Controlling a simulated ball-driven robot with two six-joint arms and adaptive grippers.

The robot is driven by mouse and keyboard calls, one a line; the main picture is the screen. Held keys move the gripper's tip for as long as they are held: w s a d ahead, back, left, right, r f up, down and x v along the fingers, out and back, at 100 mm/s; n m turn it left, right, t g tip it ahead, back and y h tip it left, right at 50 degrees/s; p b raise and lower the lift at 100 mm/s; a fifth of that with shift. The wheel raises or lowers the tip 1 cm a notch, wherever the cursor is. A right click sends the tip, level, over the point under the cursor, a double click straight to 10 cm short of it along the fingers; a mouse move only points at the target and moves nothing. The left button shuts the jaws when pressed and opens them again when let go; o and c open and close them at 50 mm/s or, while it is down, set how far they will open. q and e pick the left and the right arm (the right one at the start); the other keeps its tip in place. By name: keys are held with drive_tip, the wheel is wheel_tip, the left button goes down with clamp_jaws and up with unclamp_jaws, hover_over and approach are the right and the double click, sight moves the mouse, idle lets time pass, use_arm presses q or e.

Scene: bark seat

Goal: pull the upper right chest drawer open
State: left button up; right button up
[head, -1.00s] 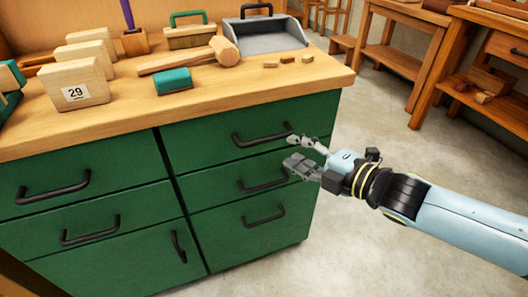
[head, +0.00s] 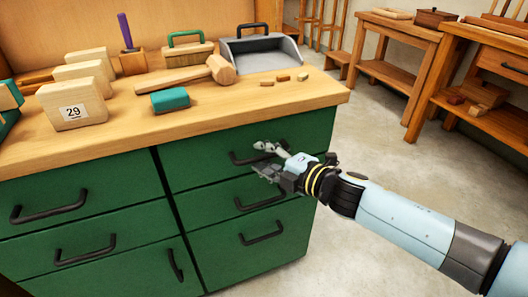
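The upper right drawer (head: 205,142) of the green chest is shut, its front flush with the fronts below. Its black bar handle (head: 238,159) shows at the left end; the rest is partly hidden by my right gripper. My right gripper (head: 263,158) reaches in from the right, fingers spread, one finger near the top of the handle and the other below it. I cannot tell whether the fingers touch the handle. My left gripper is not in view.
Below are two more right drawers with black handles (head: 262,234). The floor (head: 400,165) right of the chest is clear.

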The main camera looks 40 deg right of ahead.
drive_tip(key=shift+w, duration=0.2)
clamp_jaws()
idle(0.5)
